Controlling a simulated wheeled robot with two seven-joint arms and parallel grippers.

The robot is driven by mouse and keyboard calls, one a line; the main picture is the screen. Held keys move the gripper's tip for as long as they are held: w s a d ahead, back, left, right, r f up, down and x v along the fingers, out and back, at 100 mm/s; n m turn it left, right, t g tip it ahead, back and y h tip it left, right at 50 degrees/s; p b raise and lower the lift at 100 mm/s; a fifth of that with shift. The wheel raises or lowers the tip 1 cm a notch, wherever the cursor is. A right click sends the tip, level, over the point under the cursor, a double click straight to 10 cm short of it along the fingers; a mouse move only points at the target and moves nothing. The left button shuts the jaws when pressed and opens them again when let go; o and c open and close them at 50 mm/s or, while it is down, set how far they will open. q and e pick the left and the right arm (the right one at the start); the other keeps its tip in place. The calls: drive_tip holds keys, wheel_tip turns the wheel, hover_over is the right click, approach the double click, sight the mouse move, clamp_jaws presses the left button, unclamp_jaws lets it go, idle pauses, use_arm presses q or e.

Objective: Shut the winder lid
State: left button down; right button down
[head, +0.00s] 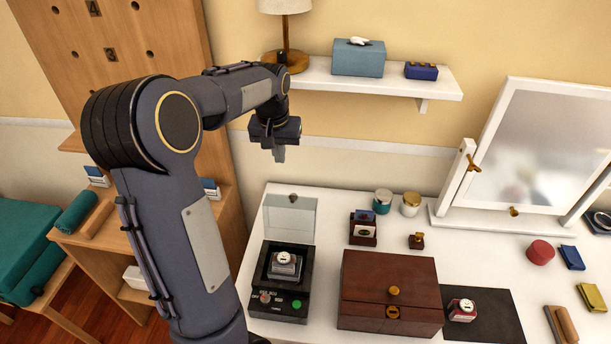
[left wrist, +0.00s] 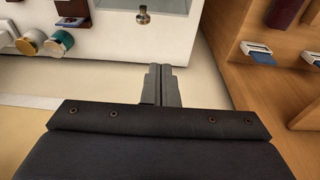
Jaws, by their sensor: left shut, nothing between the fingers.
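The winder (head: 279,306) is a black box on the white table, with a red and a green button on its front. Its clear lid (head: 289,218) stands open, raised at the back, with a small knob (head: 293,198) near its top edge. A watch on a cushion (head: 285,262) sits inside. My left gripper (head: 279,155) is above and behind the raised lid, apart from it. In the left wrist view its fingers (left wrist: 160,84) are together and empty, and the lid knob (left wrist: 143,15) shows near the top edge. My right gripper is not in view.
A brown box (head: 390,285) stands right of the winder. Two jars (head: 383,200) and a small card holder (head: 363,230) are behind it. A wall shelf (head: 320,78) with a lamp is above. A mirror (head: 535,150) stands at right. A wooden unit (head: 225,225) is left of the table.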

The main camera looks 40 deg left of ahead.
use_arm(q)
wheel_tip(320, 180, down, 9)
drive_tip(key=s+p, duration=0.1)
drive_tip(key=p, duration=0.1)
drive_tip(key=shift+d+f, duration=0.2)
drive_tip(key=shift+d, duration=0.15)
drive_tip(key=shift+s, duration=0.15)
idle(0.3)
